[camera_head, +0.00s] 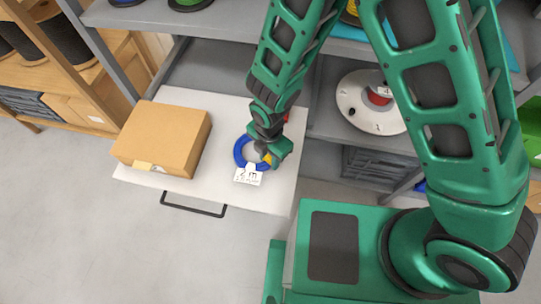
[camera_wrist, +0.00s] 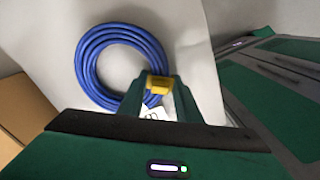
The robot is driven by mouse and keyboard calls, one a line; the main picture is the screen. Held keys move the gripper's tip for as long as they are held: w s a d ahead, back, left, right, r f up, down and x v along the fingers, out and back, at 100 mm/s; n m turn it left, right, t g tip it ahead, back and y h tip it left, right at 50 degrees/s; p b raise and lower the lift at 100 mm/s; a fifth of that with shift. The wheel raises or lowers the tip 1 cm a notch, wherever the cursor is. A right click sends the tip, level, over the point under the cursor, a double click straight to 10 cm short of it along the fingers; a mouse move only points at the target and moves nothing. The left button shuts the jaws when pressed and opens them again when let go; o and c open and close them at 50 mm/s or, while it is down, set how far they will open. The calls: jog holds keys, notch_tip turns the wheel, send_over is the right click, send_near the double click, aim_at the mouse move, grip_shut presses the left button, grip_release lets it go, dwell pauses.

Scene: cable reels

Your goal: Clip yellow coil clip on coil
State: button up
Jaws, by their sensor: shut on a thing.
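A blue coil of cable (camera_wrist: 98,38) lies flat on the white pull-out shelf; it also shows in the head view (camera_head: 239,153), partly hidden by my gripper. My gripper (camera_wrist: 160,88) is shut on the yellow clip (camera_wrist: 158,82). The clip is at the lower right part of the coil's ring in the wrist view and overlaps it in the picture. I cannot tell whether it is around the cable or just above it. A bit of yellow clip (camera_head: 268,158) shows in the head view at the coil's right side. A white label (camera_head: 248,176) with writing lies at the coil's front edge.
A closed cardboard box (camera_head: 163,138) stands on the white pull-out shelf (camera_head: 215,200), left of the coil. The shelf has a dark handle (camera_head: 193,205) at its front. A white reel (camera_head: 368,100) sits on the grey shelving to the right.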

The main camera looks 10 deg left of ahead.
jog(key=shift+d+f, duration=0.1)
jog(key=o, duration=1.6)
jog(key=shift+c, duration=0.2)
jog(key=shift+r, duration=3.55)
jog(key=shift+s, duration=0.1)
